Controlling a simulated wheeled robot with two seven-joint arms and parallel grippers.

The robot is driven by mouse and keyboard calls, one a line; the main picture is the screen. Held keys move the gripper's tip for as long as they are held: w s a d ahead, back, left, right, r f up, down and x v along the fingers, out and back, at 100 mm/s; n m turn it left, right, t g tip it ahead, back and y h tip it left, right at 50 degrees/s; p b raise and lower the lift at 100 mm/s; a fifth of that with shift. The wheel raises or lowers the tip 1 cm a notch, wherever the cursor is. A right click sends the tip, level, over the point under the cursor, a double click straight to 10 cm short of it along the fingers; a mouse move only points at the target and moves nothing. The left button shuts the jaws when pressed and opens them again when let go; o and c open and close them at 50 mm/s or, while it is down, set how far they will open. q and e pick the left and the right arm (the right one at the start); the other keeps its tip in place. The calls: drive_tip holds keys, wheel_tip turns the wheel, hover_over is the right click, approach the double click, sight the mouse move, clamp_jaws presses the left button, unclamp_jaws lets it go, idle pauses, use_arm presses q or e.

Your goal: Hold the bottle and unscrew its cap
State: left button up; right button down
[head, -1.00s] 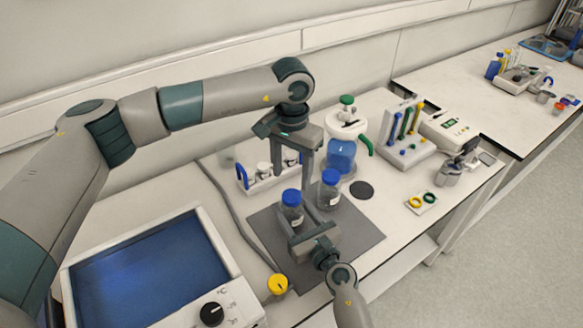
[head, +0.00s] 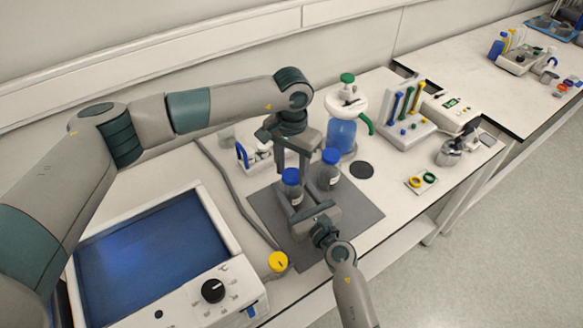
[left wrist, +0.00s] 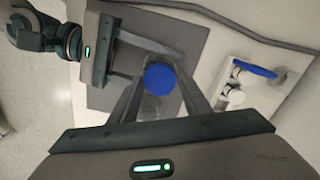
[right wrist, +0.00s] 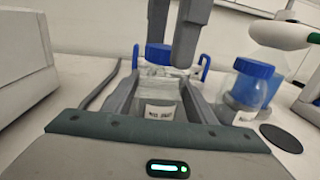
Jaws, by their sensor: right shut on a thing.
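A clear bottle (head: 289,192) with a white label and a blue cap (head: 291,176) stands upright on the grey mat (head: 354,212). My right gripper (head: 298,205) is shut on the bottle's body from the near side. In the right wrist view the bottle (right wrist: 160,95) sits between its two fingers. My left gripper (head: 294,168) points down over the cap, with its fingers apart. In the left wrist view the blue cap (left wrist: 159,79) shows between those fingers. In the right wrist view one left finger hides part of the cap (right wrist: 157,56).
A second blue-capped bottle (head: 329,172) stands close on the right. Behind are a small rack (head: 262,157) and a blue-filled vessel with a green cap (head: 341,135). A device with a blue screen (head: 150,262) fills the left front.

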use_arm(q)
drive_tip(key=c, duration=0.7)
drive_tip(key=shift+o, duration=0.2)
